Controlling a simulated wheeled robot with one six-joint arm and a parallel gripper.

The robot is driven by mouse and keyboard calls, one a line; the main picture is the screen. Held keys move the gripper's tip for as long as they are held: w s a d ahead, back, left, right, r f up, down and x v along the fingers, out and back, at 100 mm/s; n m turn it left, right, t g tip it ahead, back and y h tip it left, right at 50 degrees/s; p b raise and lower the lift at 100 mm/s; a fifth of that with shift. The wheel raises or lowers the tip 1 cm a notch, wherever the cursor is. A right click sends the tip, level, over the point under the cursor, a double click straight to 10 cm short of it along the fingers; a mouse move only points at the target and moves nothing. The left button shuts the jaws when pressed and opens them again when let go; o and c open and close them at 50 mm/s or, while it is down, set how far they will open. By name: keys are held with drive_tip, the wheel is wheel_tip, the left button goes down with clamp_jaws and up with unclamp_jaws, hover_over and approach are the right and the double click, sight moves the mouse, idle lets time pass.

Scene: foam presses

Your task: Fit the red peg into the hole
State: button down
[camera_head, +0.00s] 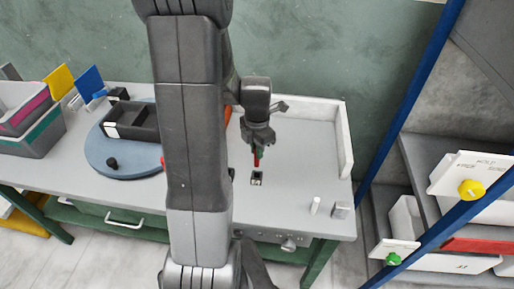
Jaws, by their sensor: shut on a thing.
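My gripper (257,147) hangs pointing down over the right half of the grey table. It is shut on the red peg (257,159), whose lower part shows below the fingers, roughly upright. A small dark block with a light marking (257,178) stands on the table just below the peg and slightly toward the front. It looks like the block with the hole, but the opening is too small to make out. The peg's tip appears a little above or behind the block; I cannot tell whether they touch.
A white cylinder (315,206) and a small grey block (340,210) stand at the table's front right. A round blue turntable (112,158) with black trays is at left, beside grey bins (40,142). A raised rim (344,140) bounds the right side. A blue-framed shelf (416,85) stands farther right.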

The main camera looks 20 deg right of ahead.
sight(257, 166)
drive_tip(key=shift+f+b, duration=1.35)
drive_tip(key=shift+f, duration=0.65)
drive_tip(key=shift+f+b, duration=2.1)
drive_tip(key=shift+f, duration=0.25)
drive_tip(key=c, duration=1.3)
unclamp_jaws()
drive_tip(key=shift+r, duration=0.2)
wheel_tip(257, 166, up, 14)
drive_tip(key=shift+f, duration=0.2)
drive_tip(key=shift+f, duration=0.1)
wheel_tip(257, 166, down, 14)
drive_tip(key=shift+r, duration=0.25)
drive_tip(key=shift+r+p, duration=0.25)
drive_tip(key=shift+p, duration=0.05)
